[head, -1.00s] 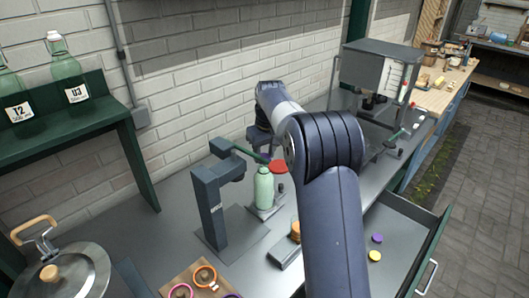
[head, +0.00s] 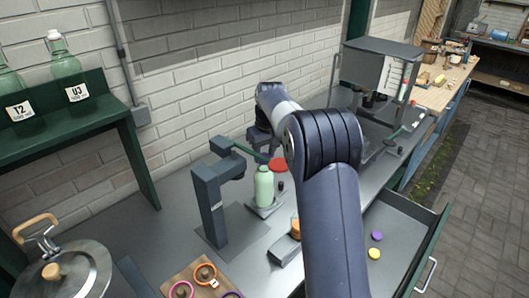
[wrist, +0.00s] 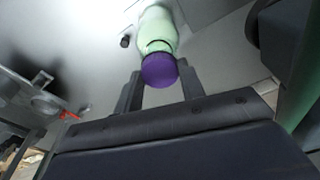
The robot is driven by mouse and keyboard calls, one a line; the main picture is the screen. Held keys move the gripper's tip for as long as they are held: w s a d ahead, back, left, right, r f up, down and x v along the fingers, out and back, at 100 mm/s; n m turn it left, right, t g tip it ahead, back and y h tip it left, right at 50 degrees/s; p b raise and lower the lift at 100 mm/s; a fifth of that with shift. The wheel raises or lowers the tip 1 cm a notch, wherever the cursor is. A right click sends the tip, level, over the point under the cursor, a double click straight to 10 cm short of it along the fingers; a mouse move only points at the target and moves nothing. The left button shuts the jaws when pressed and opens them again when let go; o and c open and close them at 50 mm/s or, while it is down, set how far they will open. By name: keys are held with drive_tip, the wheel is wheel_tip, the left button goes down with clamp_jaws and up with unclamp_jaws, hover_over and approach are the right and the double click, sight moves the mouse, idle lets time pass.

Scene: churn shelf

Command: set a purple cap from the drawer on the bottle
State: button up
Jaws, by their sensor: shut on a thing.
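The pale green bottle (head: 264,187) stands upright on the counter beside the dark press stand. In the wrist view the bottle (wrist: 155,22) lies just beyond a purple cap (wrist: 158,71). My gripper (wrist: 159,84) has its two fingers on either side of this cap and is shut on it. The cap lines up with the bottle's neck; I cannot tell whether it is seated or just above. Another purple cap (head: 377,236) lies in the open drawer (head: 400,223).
A yellow cap (head: 374,253) lies in the drawer. The dark press stand (head: 211,205) with its green lever is close left of the bottle. A red disc (head: 279,165) is right beside the bottle's top. A wooden board (head: 178,272) with rings and a metal pot (head: 72,276) are front left.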

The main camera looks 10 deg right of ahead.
drive_tip(key=shift+f, duration=0.1)
drive_tip(key=shift+f, duration=0.25)
idle(0.3)
drive_tip(key=o, duration=1)
drive_tip(key=shift+c, duration=0.6)
drive_tip(key=shift+r, duration=0.1)
wheel_tip(320, 180, up, 3)
drive_tip(key=p, duration=0.2)
drive_tip(key=shift+p, duration=0.3)
drive_tip(key=shift+r, duration=1.95)
drive_tip(key=shift+f, duration=0.1)
